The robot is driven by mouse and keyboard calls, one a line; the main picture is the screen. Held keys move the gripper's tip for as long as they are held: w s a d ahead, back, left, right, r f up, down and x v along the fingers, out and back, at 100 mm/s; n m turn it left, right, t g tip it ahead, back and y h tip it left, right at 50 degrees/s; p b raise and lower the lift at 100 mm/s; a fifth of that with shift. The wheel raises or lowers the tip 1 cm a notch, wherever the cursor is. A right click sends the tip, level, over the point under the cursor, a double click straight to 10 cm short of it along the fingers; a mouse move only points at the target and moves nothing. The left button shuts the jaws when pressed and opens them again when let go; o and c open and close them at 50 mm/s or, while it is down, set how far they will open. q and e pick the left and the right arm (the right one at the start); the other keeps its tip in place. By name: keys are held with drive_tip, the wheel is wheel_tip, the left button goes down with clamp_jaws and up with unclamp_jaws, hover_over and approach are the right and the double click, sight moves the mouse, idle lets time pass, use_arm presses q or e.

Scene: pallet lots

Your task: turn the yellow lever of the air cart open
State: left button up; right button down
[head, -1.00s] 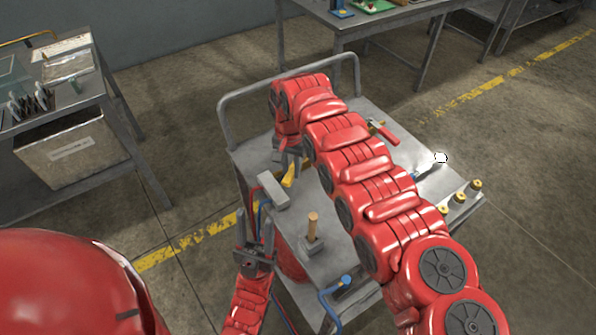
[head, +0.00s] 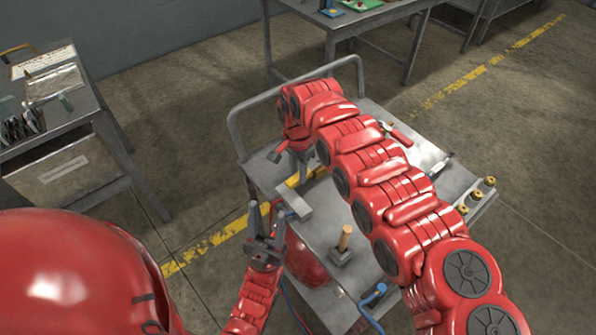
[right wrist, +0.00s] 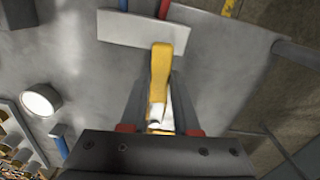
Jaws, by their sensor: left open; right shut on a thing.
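The air cart (head: 391,275) is a grey metal trolley with a tubular rail. Its yellow lever (head: 292,181) shows small beside a grey block (head: 293,203). In the right wrist view the lever (right wrist: 161,68) extends from the pale block (right wrist: 143,29) down between my fingers. My right gripper (right wrist: 158,112) is shut on the lever's near end. In the head view my right gripper (head: 301,165) is partly hidden under my arm. My left gripper (head: 265,232) is open and empty beside the cart's left edge, near the block.
A wooden-handled tool (head: 344,240), a red-handled part (head: 401,138) and yellow-topped fittings (head: 471,200) are on the cart. Blue and red hoses run by its left side. A shelf with a box (head: 65,170) stands left; a table (head: 350,22) stands behind. Floor to the right is clear.

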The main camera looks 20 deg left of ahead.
drive_tip(key=shift+w+a+f+m+b, duration=0.2)
drive_tip(key=shift+a+m+b, duration=0.1)
drive_tip(key=shift+b, duration=0.1)
drive_tip(key=shift+w+r+m+b, duration=0.1)
drive_tip(key=shift+m+b, duration=0.2)
drive_tip(key=shift+b, duration=0.25)
drive_tip(key=shift+a+r, duration=0.1)
drive_tip(key=shift+a, duration=0.05)
drive_tip(key=shift+r, duration=0.1)
drive_tip(key=c, duration=0.6)
unclamp_jaws()
drive_tip(key=shift+c, duration=0.2)
